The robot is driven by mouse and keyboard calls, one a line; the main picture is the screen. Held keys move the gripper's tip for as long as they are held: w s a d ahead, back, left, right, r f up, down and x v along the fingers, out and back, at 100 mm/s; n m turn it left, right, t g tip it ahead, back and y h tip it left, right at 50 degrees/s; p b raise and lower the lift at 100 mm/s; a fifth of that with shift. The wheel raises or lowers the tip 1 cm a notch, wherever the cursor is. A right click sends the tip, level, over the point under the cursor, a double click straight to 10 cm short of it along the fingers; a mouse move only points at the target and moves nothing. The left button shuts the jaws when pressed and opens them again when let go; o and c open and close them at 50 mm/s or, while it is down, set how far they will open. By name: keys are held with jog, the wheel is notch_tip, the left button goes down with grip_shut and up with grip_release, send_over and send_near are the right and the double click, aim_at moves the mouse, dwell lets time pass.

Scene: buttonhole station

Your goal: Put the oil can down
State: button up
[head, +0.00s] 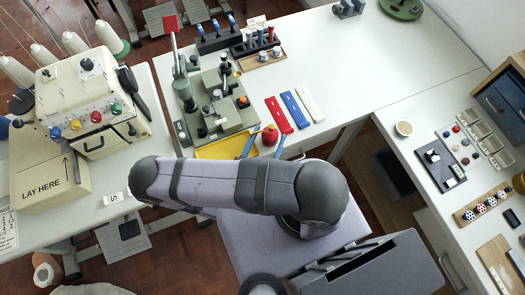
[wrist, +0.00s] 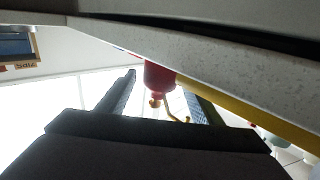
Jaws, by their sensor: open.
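The red oil can (head: 270,136) is at the front edge of the white middle table, beside the green buttonhole machine. In the wrist view the red oil can (wrist: 160,74) shows with its brass tip and thin curved yellowish spout, its base toward the table surface. My gripper (head: 264,145) is open, one blue finger on each side of the can. In the wrist view my gripper (wrist: 160,88) also shows its fingers spread, with gaps beside the can. My arm hides part of the table's front edge in the head view.
The green buttonhole machine (head: 217,105) stands just left of the can, with a yellow piece (head: 225,148) at its front. Red (head: 279,114), blue (head: 295,110) and white (head: 310,103) strips lie to the right.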

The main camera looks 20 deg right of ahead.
aim_at(267, 142)
jog(key=v, duration=0.1)
jog(key=b+v, duration=0.1)
jog(key=v, duration=0.1)
jog(key=shift+s+a+f, duration=0.2)
jog(key=shift+f, duration=0.15)
jog(key=shift+v, duration=0.85)
jog(key=shift+s+r, duration=0.1)
jog(key=shift+c, duration=1.2)
